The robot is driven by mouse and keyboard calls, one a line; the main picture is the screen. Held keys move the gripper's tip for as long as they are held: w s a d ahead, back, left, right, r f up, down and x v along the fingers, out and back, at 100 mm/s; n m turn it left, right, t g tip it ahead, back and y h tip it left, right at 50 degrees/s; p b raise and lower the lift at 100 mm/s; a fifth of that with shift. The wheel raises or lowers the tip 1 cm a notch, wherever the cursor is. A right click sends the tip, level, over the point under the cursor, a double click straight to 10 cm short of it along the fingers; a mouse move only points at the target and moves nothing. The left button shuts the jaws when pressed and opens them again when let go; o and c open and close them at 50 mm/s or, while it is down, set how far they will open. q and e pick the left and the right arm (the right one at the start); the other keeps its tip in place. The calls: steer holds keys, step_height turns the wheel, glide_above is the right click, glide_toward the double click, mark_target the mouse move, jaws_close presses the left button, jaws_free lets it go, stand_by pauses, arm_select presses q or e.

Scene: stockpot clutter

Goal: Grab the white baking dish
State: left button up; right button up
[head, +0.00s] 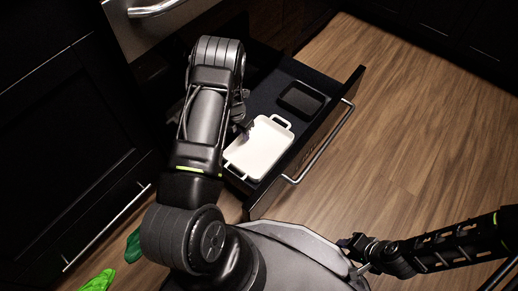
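The white baking dish (262,150) lies in an open drawer, with a handle at each short end. It is rectangular and set at a slant in the picture. My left arm reaches over the drawer, and its gripper (245,124) is at the dish's upper left edge. The arm hides part of that gripper, so I cannot tell whether its fingers touch the dish or are open. My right gripper (352,244) is low in the picture, outside the drawer and well away from the dish. Its fingers are too small and dark to read.
The open drawer (336,108) has a dark front panel with a metal bar handle (322,145). A black rectangular item (302,99) lies beyond the dish in the drawer. Green objects (98,281) are at the lower left. Wooden floor (410,130) is clear to the right.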

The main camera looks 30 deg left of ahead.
arm_select(q)
steer(key=shift+c, duration=0.2)
jaws_close()
stand_by(1.1)
